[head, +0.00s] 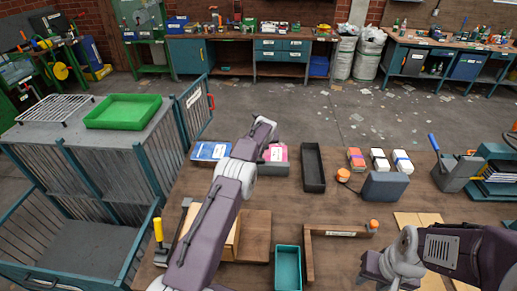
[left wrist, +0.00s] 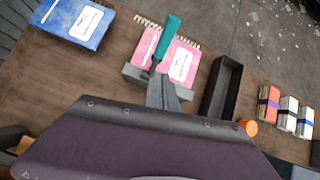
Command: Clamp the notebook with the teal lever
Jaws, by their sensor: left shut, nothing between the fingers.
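A pink spiral notebook (left wrist: 172,52) lies at the mouth of a grey clamp base (left wrist: 132,74) in the left wrist view. The teal lever (left wrist: 167,38) stands up over the notebook from the clamp. In the head view the pink notebook (head: 279,153) shows just right of my left arm, which hides the lever. My left gripper (left wrist: 164,82) is shut and empty, its grey fingertips close in front of the lever's lower part; I cannot tell if they touch. My right gripper (head: 375,266) is low on the right, far from the notebook; its jaws are unclear.
A blue notebook (left wrist: 74,22) lies left of the pink one. A black tray (left wrist: 222,88) stands to its right, then several banded bundles (left wrist: 284,112). A yellow-handled lever (head: 158,230), teal bin (head: 288,268) and wooden bracket (head: 309,252) stand nearer me.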

